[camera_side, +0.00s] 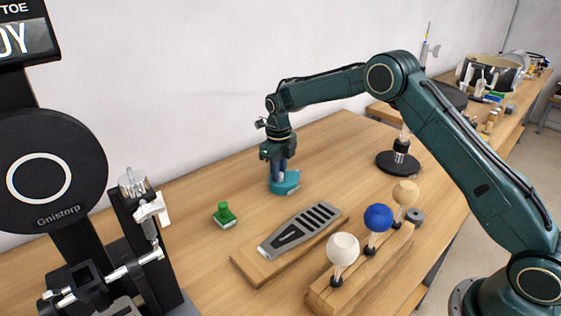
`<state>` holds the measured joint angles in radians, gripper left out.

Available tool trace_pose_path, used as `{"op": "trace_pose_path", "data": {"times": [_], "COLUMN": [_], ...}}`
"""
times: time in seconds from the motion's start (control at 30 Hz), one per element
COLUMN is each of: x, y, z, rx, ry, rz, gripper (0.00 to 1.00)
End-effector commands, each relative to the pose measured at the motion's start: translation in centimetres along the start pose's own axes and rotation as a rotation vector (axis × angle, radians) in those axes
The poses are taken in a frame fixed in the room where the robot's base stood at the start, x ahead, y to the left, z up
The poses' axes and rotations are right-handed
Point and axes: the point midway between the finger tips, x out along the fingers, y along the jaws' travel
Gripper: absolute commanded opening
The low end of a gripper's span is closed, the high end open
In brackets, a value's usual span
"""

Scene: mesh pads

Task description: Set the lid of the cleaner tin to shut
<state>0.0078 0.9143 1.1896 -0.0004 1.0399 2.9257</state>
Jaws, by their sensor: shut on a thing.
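A short round teal tin (287,184), which looks like the cleaner tin, stands on the wooden table near the wall. My gripper (279,171) points straight down at it, with its fingers at the tin's top on the left side. The gripper is shut on the tin's lid, as far as I can tell. The fingers hide part of the lid, and I cannot tell whether it is raised or closed.
A green knobbed piece (224,215) sits front-left of the tin. A board with a slotted grey tool (300,230) lies in front. A wooden rack (360,270) holds white, blue and tan ball-topped tools. A black stand (398,163) is right; a black machine (40,180) is left.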

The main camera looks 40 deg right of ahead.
Motion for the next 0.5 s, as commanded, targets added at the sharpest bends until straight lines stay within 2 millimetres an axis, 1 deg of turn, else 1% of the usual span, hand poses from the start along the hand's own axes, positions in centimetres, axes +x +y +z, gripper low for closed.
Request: {"op": "trace_pose_path", "data": {"times": [0.2, 0.23, 0.3, 0.33, 0.5], "x": [-0.13, -0.13, -0.12, -0.11, -0.06], "y": [0.01, 0.01, 0.0, 0.0, -0.01], "z": [0.16, 0.16, 0.15, 0.14, 0.09], "rx": [0.0, 0.0, 0.0, -0.001, -0.001], "ry": [-0.006, -0.006, -0.006, -0.006, -0.004], "rz": [-0.001, -0.001, -0.001, -0.001, -0.001], "gripper": [0.0, 0.27, 0.4, 0.43, 0.43]}}
